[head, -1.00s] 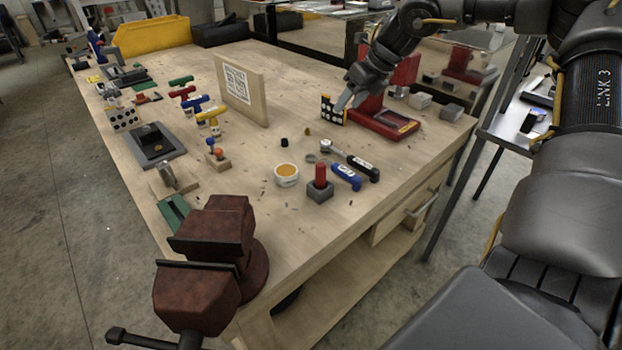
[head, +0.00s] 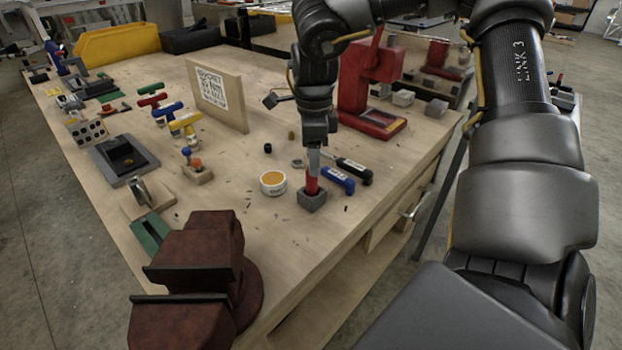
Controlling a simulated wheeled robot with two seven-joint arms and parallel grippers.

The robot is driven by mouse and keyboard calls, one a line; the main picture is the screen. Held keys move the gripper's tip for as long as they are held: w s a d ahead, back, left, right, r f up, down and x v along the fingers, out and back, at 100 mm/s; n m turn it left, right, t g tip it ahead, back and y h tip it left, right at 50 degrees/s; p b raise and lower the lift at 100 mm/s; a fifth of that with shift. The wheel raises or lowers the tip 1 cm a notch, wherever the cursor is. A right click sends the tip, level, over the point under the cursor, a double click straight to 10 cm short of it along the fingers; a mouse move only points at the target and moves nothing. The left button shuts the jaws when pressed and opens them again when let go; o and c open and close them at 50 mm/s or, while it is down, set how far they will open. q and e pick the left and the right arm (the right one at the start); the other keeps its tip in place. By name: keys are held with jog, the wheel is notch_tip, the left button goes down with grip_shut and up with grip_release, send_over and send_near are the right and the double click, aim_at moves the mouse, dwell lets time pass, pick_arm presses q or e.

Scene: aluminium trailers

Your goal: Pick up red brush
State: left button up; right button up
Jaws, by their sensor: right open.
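The red brush (head: 311,186) stands upright in a small grey block (head: 312,201) near the front right edge of the wooden bench; only its short red upper part shows. My right gripper (head: 313,165) points down directly over it, with its fingertips at the top of the red part. The gripper is open, and its fingers partly hide the brush top. I cannot tell whether they touch it. My left gripper is not in view.
A blue-handled tool (head: 338,180) and a black-handled tool (head: 354,169) lie just right of the block. An open round tub (head: 273,183) is to its left. A red press (head: 372,80) stands behind, and a rusty vise (head: 200,262) at the front left.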

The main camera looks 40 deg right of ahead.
jog(key=shift+a+f, duration=0.1)
jog(key=shift+f, duration=0.05)
notch_tip(320, 180, down, 4)
jog(key=shift+w+f+p, duration=0.15)
jog(key=shift+f+p, duration=0.05)
jog(key=shift+p, duration=0.3)
jog(key=shift+f, duration=0.3)
jog(key=c, duration=0.8)
jog(key=shift+c, duration=1.4)
jog(key=shift+r, duration=0.45)
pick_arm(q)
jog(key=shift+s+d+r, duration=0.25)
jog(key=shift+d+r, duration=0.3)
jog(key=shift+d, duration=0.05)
pick_arm(e)
notch_tip(320, 180, up, 17)
jog(key=shift+r, duration=0.15)
